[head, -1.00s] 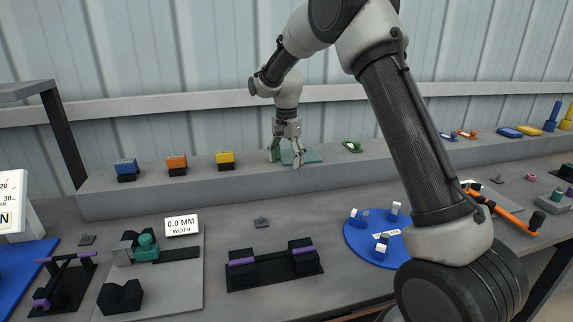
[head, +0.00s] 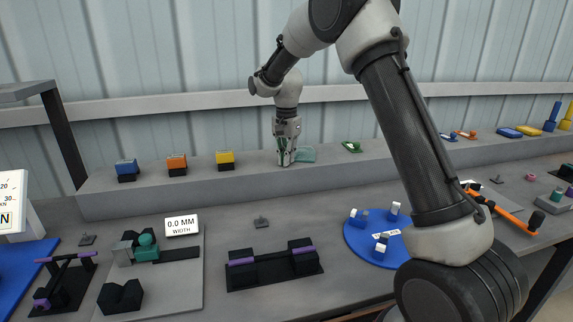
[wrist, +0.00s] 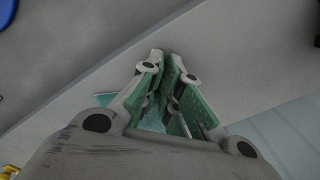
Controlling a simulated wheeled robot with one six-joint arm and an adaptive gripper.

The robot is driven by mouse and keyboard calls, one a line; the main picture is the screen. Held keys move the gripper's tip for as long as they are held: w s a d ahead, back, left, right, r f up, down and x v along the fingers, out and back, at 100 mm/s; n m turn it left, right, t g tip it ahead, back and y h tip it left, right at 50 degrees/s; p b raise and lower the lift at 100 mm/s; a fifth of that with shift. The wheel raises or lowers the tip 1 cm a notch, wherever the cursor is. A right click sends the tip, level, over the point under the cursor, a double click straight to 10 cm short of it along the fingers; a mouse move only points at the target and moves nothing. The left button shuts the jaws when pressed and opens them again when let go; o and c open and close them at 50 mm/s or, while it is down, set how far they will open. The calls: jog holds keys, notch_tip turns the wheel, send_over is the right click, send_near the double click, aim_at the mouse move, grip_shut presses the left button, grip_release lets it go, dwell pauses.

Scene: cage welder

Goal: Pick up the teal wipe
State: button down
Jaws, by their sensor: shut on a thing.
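The teal wipe (head: 305,154) lies on the raised back ledge, and part of it shows to the right of my gripper (head: 284,162) in the head view. My gripper points down at the ledge with its fingers closed together on the wipe. In the wrist view my gripper (wrist: 166,62) has its fingertips close together, with bunched teal cloth (wrist: 153,115) between the fingers. The fingers hide much of the wipe.
Blue (head: 126,168), orange (head: 177,163) and yellow (head: 225,158) blocks stand on black bases to the left along the ledge (head: 250,185). A green item (head: 352,146) lies to the right. The lower bench holds fixtures and a blue round plate (head: 362,240).

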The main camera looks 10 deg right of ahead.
jog(key=shift+s+f, duration=0.2)
jog(key=shift+f, duration=0.15)
notch_tip(320, 180, up, 12)
jog(key=shift+w+r, duration=0.2)
